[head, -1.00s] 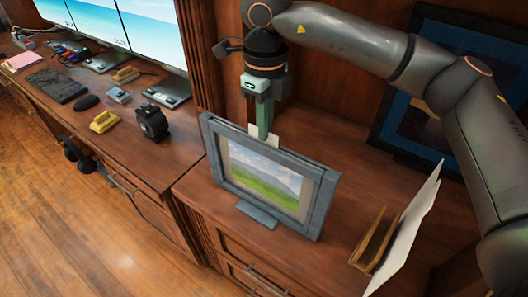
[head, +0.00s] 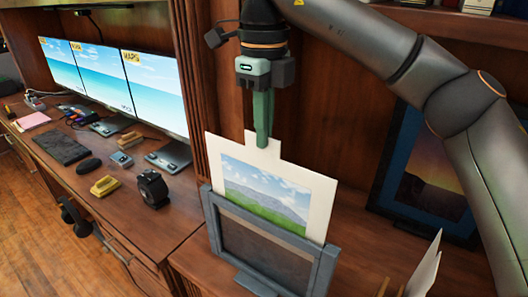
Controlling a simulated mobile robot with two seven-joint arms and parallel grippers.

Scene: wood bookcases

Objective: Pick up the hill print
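The hill print (head: 262,192) is a white-bordered sheet with a top tab, showing blue sky, grey hills and green grass. It stands upright, with its lower part behind the top of a grey-blue frame (head: 218,240) on the wooden cabinet. The frame's window now shows a dark panel. My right gripper (head: 262,138) is above the frame, its green fingers shut on the print's tab. My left gripper is not in view.
A second framed picture (head: 428,190) leans at the back right, behind my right arm. A white sheet (head: 424,268) stands in a wooden holder at the lower right. Left, a desk holds monitors (head: 150,85), a keyboard (head: 62,149) and a black device (head: 152,188).

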